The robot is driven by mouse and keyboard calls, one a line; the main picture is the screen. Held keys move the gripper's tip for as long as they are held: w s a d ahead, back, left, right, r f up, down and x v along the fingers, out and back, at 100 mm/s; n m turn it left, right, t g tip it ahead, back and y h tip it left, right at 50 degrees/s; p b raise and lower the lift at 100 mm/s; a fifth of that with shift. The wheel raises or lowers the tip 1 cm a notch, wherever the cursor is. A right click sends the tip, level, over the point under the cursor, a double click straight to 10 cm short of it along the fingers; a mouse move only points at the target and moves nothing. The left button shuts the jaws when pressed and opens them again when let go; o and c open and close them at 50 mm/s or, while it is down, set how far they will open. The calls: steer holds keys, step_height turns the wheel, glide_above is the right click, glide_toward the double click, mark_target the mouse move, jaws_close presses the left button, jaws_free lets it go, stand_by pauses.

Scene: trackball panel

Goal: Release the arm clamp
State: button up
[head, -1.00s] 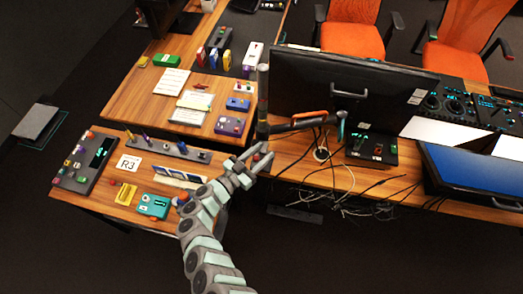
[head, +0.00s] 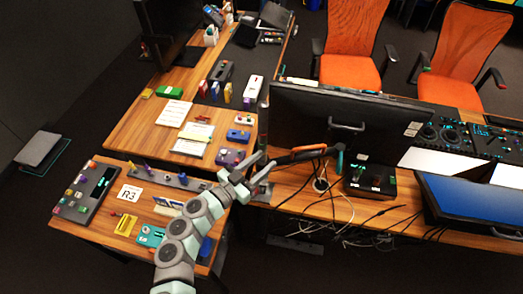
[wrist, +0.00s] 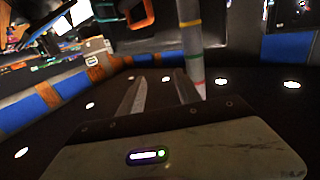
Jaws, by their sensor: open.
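The monitor arm (head: 305,152) has an orange and dark link and reaches out behind the black monitor (head: 345,105). In the wrist view its orange link (wrist: 141,14) shows at the top, beside an upright grey pole (wrist: 192,45) with yellow and red bands. I cannot make out the clamp itself clearly; my gripper hides part of the pole's foot in the head view. My gripper (head: 264,163) is open and empty near the desk edge by the pole. In the wrist view its two fingers (wrist: 158,90) point toward the pole, with nothing between them.
Loose cables (head: 335,208) hang over the desk edge right of my gripper. A small black box (head: 370,180) stands on that desk. A lower side desk (head: 90,235) with switch panels lies to the left. A blue-screened monitor (head: 475,195) is at the right.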

step_height(320, 180, up, 6)
steer(key=shift+f, duration=0.2)
